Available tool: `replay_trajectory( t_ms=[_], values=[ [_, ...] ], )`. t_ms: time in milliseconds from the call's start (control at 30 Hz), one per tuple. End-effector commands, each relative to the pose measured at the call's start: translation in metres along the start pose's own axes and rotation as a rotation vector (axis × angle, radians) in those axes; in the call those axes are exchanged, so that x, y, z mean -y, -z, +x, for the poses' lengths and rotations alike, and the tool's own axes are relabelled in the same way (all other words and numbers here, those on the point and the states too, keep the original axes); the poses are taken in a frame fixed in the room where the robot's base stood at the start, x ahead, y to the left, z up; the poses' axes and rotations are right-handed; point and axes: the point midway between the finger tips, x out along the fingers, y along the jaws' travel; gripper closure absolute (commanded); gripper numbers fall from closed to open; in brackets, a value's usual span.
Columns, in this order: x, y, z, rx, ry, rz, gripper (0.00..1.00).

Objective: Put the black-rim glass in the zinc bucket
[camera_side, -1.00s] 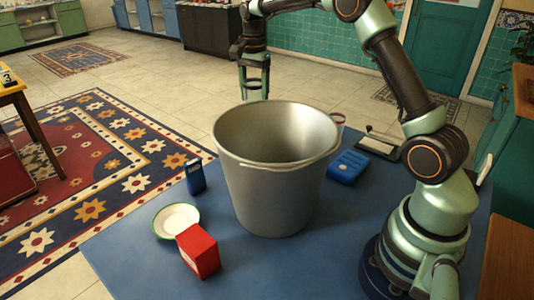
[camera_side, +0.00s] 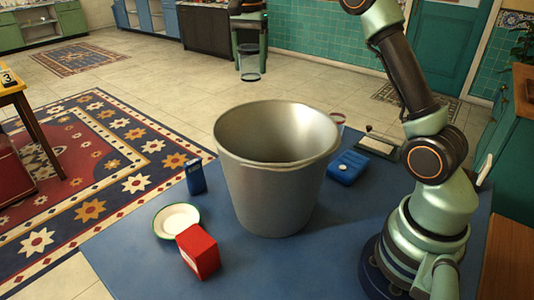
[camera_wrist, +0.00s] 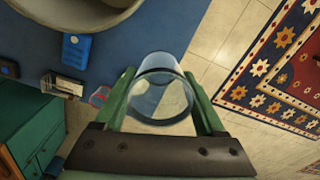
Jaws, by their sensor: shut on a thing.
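The zinc bucket (camera_side: 272,190) stands upright and open on the blue table. Its rim also shows at the upper left of the wrist view (camera_wrist: 108,18). My gripper (camera_side: 249,50) is high above and beyond the bucket in the side view, shut on a clear glass (camera_side: 249,70). In the wrist view the glass (camera_wrist: 160,105) sits between the green fingers of my gripper (camera_wrist: 160,80). The glass is clear of the bucket, above its rim height. Its rim looks dark in the side view, but is too small to read well.
A red-rimmed glass (camera_side: 338,119) stands partly hidden behind the bucket. A blue box-like thing (camera_side: 347,167) lies to its right. A red box (camera_side: 198,251), a green-rimmed dish (camera_side: 176,220) and a dark blue upright thing (camera_side: 195,176) stand left of the bucket.

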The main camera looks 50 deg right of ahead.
Motion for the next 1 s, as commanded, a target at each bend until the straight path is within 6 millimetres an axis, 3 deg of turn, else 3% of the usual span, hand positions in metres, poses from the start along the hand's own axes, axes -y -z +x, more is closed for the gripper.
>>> replay_trajectory(
  t_ms=[367, 700, 1000],
  values=[
    [-0.016, -0.064, -0.014, -0.002, 0.003, -0.432, 0.86],
    [-0.069, -0.156, -0.013, -0.004, 0.004, -1.139, 0.86],
    [-0.116, -0.202, 0.003, -0.004, 0.002, -1.589, 0.86]
  ],
)
